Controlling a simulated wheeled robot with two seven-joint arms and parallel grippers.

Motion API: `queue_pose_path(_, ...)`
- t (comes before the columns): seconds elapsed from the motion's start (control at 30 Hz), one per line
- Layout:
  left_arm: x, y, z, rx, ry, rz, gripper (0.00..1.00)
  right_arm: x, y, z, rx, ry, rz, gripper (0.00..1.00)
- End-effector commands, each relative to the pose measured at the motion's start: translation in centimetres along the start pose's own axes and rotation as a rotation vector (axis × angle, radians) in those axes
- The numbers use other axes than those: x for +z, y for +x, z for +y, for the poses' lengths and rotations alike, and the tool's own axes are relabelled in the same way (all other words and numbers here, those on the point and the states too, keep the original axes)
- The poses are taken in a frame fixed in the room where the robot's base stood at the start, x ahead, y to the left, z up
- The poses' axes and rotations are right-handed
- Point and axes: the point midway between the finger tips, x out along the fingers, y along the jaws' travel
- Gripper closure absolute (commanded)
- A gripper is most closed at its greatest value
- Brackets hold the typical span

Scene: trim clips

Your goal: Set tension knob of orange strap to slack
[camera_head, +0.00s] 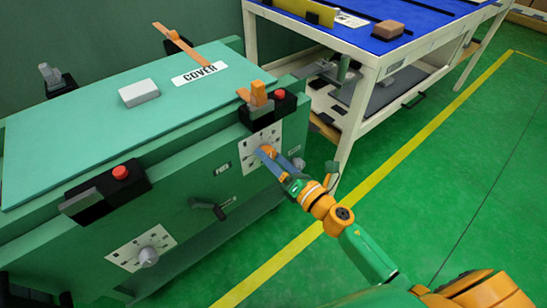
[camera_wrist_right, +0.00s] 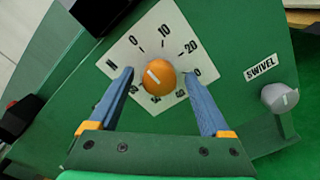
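The orange tension knob (camera_wrist_right: 158,77) sits on a white dial plate (camera_wrist_right: 176,40) marked N, 0, 10, 20 and further numbers. Its white pointer line slants toward the upper left; I cannot tell which mark it meets. My right gripper (camera_wrist_right: 159,74) is open, with one blue finger on each side of the knob and a gap visible at both. In the head view the right gripper (camera_head: 267,156) reaches the dial plate (camera_head: 249,156) and partly hides the knob. My left gripper is not in view.
A grey knob labelled SWIVEL (camera_wrist_right: 280,98) is beside the dial. A second dial with a grey knob (camera_head: 148,257) is at lower left. A black crank (camera_head: 209,208), red buttons (camera_head: 120,172) and a blue-topped table (camera_head: 365,30) stand nearby. Green floor is clear at right.

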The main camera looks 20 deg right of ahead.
Motion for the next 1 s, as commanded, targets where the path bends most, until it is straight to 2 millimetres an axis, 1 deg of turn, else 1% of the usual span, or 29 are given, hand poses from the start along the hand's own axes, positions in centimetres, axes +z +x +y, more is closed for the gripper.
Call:
queue_pose_path(0.07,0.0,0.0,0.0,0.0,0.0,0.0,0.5,0.0,0.0,0.0,0.0,0.0,0.0,0.18)
queue_pose_path(0.17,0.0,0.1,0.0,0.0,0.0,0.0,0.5,-0.1,-1.0,-0.1,-0.002,0.002,0.001,0.18)
queue_pose_path(0.4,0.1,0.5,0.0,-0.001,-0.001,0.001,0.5,-0.2,-5.6,-0.2,-0.003,0.002,0.002,0.18)
queue_pose_path(0.5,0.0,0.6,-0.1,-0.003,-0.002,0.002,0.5,-0.1,-6.8,-0.1,-0.002,0.001,0.001,0.18)
queue_pose_path(0.6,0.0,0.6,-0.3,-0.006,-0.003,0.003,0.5,0.0,-7.2,0.0,0.0,0.0,0.001,0.18)
queue_pose_path(0.93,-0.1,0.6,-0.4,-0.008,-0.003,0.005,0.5,0.0,-7.1,0.0,0.0,0.0,0.0,0.18)
queue_pose_path(0.97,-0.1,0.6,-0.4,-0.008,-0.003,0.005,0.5,0.0,-7.1,-0.1,-0.002,0.004,0.0,0.18)
queue_pose_path(1.0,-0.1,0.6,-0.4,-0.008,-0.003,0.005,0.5,-0.3,-7.1,-0.6,-0.016,0.03,0.001,0.18)
